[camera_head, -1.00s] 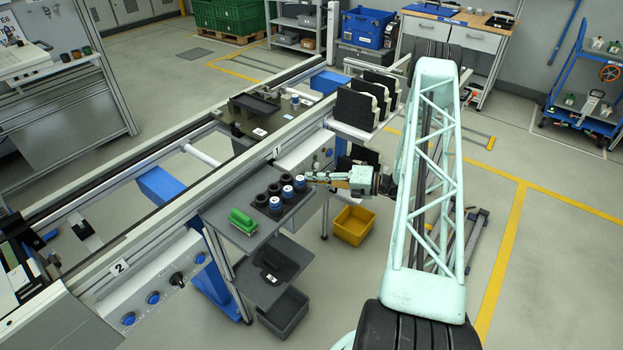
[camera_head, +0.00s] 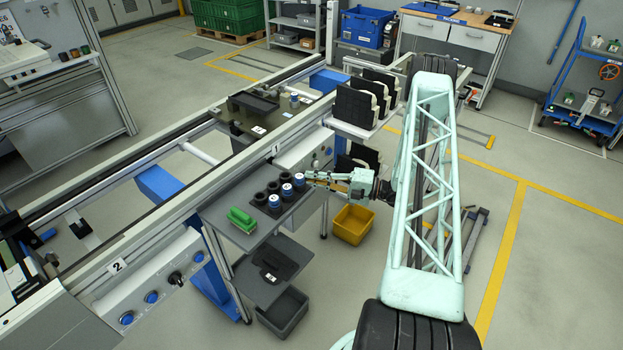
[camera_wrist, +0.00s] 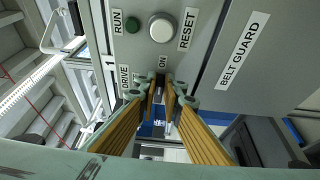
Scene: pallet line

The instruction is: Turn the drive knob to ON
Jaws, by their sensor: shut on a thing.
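My gripper (camera_wrist: 163,93) points at a grey control panel (camera_wrist: 185,60). Its tan-padded fingers close on the dark drive knob (camera_wrist: 159,87), just below the ON mark and beside the DRIVE label. The knob is mostly hidden between the fingertips, so I cannot tell its exact angle. A green button (camera_wrist: 132,25) by RUN and a pale round button (camera_wrist: 161,29) by RESET sit above it. In the head view my gripper (camera_head: 312,177) reaches left to the panel side by the shelf.
A grey shelf (camera_head: 226,208) with dark and blue-white cylinders (camera_head: 275,200) and a green block (camera_head: 241,219) is close to my gripper. A yellow bin (camera_head: 352,224) stands below. Another panel with a black knob (camera_head: 176,279) is at the lower left. Open floor lies right.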

